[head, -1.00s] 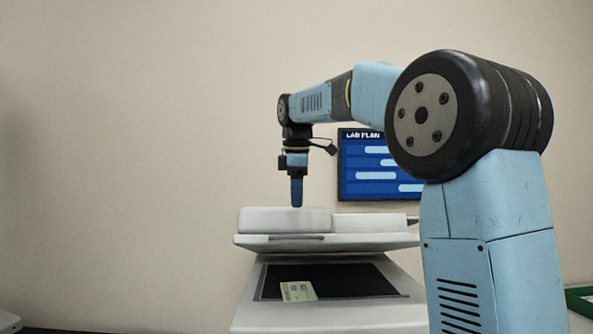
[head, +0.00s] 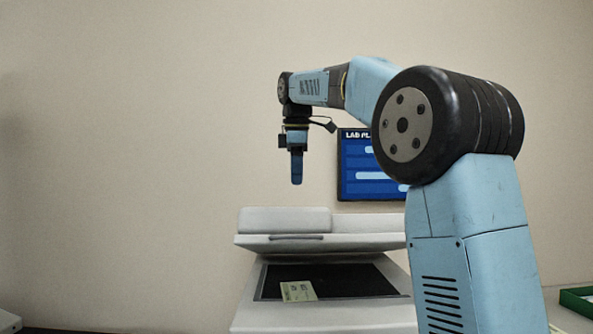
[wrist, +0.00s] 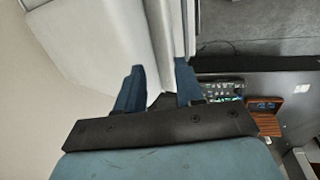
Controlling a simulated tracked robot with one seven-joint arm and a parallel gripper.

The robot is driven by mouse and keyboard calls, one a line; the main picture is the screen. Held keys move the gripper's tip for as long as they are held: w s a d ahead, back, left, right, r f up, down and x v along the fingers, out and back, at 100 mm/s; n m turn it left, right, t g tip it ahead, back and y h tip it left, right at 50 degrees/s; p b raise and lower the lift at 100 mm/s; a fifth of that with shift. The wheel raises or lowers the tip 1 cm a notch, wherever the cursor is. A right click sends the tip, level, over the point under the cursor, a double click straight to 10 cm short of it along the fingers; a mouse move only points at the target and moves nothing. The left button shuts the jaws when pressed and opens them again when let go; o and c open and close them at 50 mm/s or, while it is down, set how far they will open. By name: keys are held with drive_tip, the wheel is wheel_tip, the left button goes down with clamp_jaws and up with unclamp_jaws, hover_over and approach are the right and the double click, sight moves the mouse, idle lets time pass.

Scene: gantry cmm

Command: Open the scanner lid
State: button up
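The scanner (head: 325,318) is a pale grey flatbed with a dark glass bed. Its white lid (head: 370,242) stands raised off the bed at the front, with a gap showing the glass below. A grey handle strip (head: 297,236) lies along the lid's front edge. My gripper (head: 297,183) hangs pointing down above the lid, clear of it. In the wrist view the two blue fingers (wrist: 160,82) are apart with nothing held between them, and the pale lid (wrist: 85,35) fills the upper left.
A small pale card (head: 298,291) lies on the dark glass. A blue wall screen (head: 365,180) is behind my arm. A green tray (head: 577,301) sits at the far right. Free air surrounds the gripper at the left.

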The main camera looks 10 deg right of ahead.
drive_tip(key=shift+r, duration=0.35)
